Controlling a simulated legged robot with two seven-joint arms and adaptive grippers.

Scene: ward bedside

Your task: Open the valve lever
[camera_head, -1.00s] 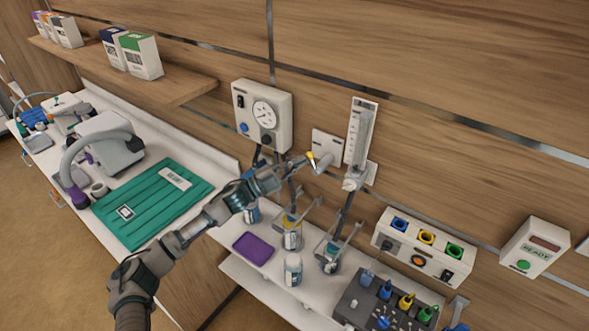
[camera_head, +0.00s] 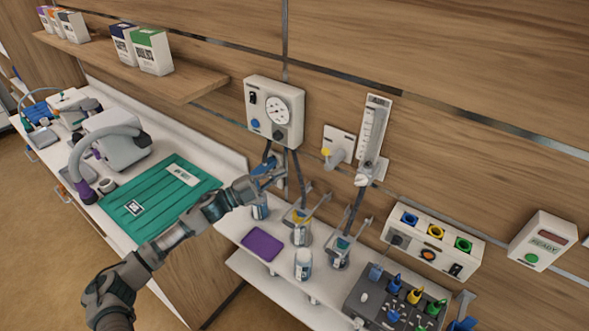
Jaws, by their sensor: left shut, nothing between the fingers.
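The valve lever (camera_head: 326,152) has a yellow tip and sits on a grey valve body on a white wall plate (camera_head: 345,137), between the gauge box and the flowmeter. The tip points toward the left of the picture. My left gripper (camera_head: 274,168) is shut and empty, below the gauge box. It is to the left of the lever and a little lower, clearly apart from it. My left arm comes up from the lower left. I cannot identify my right gripper in this view.
The gauge box (camera_head: 275,110) is just above my left gripper. The flowmeter (camera_head: 373,135) stands right of the lever. Below are bottles, a purple pad (camera_head: 262,245) and a dark rack of coloured caps (camera_head: 395,300). A socket box (camera_head: 432,246) is on the wall at right.

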